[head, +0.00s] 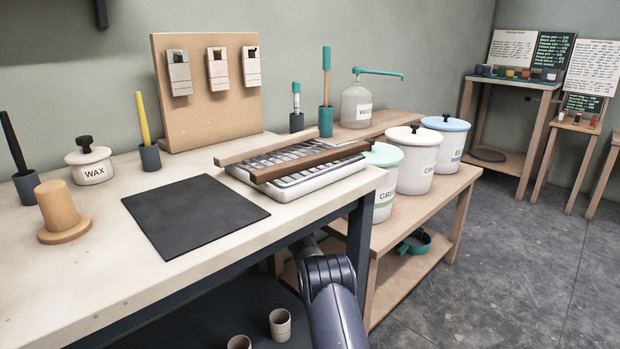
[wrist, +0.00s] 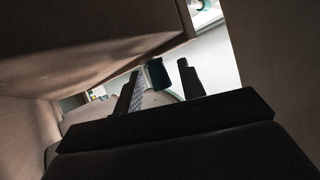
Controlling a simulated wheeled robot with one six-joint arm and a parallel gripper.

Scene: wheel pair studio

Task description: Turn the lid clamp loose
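In the wrist view, a small dark green block (wrist: 157,74) shows between the two dark fingers of my gripper (wrist: 160,68). The fingers stand apart, and I cannot tell whether they touch the block or whether it is part of the lid clamp. A pale curved surface lies behind it. In the head view, my gripper is hidden behind the bench corner. The green-lidded bucket (head: 383,187) stands just beyond that corner, partly hidden. No lid clamp is clearly recognisable there.
The bench (head: 105,270) and its dark leg (head: 358,240) stand close to my arm. A cream-lidded bucket (head: 416,175) and a blue-lidded bucket (head: 449,145) share the low wooden bench. A teal ring-like object (head: 415,242) lies on its lower shelf. The floor at right is clear.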

